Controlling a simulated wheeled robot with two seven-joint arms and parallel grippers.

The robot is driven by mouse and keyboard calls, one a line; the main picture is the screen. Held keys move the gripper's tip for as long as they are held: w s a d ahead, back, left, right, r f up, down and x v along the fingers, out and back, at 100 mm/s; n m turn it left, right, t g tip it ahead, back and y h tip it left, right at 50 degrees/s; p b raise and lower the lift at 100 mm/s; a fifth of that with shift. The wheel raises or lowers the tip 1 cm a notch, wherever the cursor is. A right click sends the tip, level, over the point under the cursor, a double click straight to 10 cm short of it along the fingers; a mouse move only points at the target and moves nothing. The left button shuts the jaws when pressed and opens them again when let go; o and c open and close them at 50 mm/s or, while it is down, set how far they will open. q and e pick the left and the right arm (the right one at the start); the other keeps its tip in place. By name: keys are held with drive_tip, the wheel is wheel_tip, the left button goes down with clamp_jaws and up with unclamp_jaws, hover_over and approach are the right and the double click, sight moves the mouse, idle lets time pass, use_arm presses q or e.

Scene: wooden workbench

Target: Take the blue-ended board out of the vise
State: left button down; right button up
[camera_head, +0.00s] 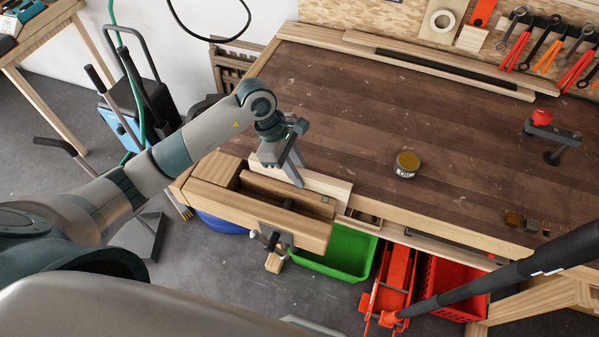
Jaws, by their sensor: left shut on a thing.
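The wooden vise (262,215) is at the front left corner of the workbench. A pale wooden board (328,188) stands on edge at the vise, along the back of its opening. I cannot make out a blue end on it. My left gripper (294,178) comes down from above and is shut on the board near its middle, hiding part of it. I cannot tell whether the board is still between the jaws or slightly lifted. My right gripper is out of view.
A small round tin (407,164) stands on the bench (450,130) right of the board. A red-knobbed clamp (552,134) is at far right. Long planks (440,66) lie along the back. A green bin (340,252) and red jack (392,285) are below the front edge.

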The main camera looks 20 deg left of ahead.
use_arm(q)
drive_tip(key=c, duration=1.5)
unclamp_jaws()
drive_tip(key=shift+c, duration=0.2)
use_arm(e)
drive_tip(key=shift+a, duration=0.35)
use_arm(q)
drive_tip(key=shift+r, duration=0.15)
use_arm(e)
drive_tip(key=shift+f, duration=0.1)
use_arm(q)
drive_tip(key=shift+a+r+b, duration=0.3)
drive_tip(key=shift+r+b, duration=0.1)
drive_tip(key=shift+r, duration=0.15)
drive_tip(key=b+v, duration=0.4)
drive_tip(key=v, duration=1.2)
drive_tip(key=shift+b, duration=0.3)
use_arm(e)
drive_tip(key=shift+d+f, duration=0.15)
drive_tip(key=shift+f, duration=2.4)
use_arm(q)
drive_tip(key=shift+s+f, duration=0.1)
drive_tip(key=shift+s, duration=0.05)
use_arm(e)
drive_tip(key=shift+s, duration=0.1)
